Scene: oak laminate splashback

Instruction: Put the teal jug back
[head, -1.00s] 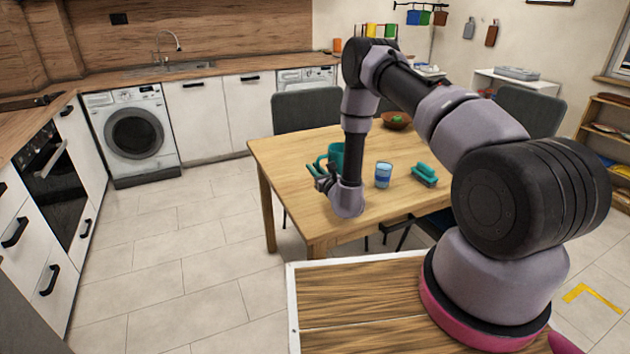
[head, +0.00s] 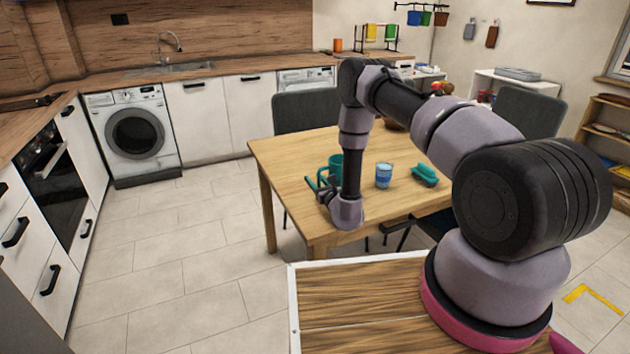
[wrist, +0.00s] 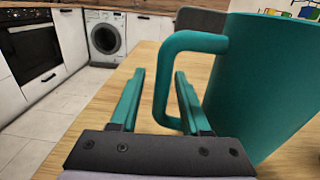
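The teal jug (head: 336,163) stands on the wooden table, partly hidden by my arm in the head view. In the wrist view the jug (wrist: 262,75) fills the right side, with its handle (wrist: 163,85) towards the left. My gripper (wrist: 160,72) is open, its two teal fingers apart, with the upright part of the handle appearing between them. I see gaps on both sides, so the fingers do not look closed on it. In the head view my gripper (head: 317,182) is low beside the jug, near the table's left front.
A blue-striped cup (head: 384,175) and a teal brush-like thing (head: 425,175) stand to the right on the table (head: 290,168). Grey chairs (head: 302,110) surround it. The counter (head: 225,71) with sink runs along the back wall; floor to the left is clear.

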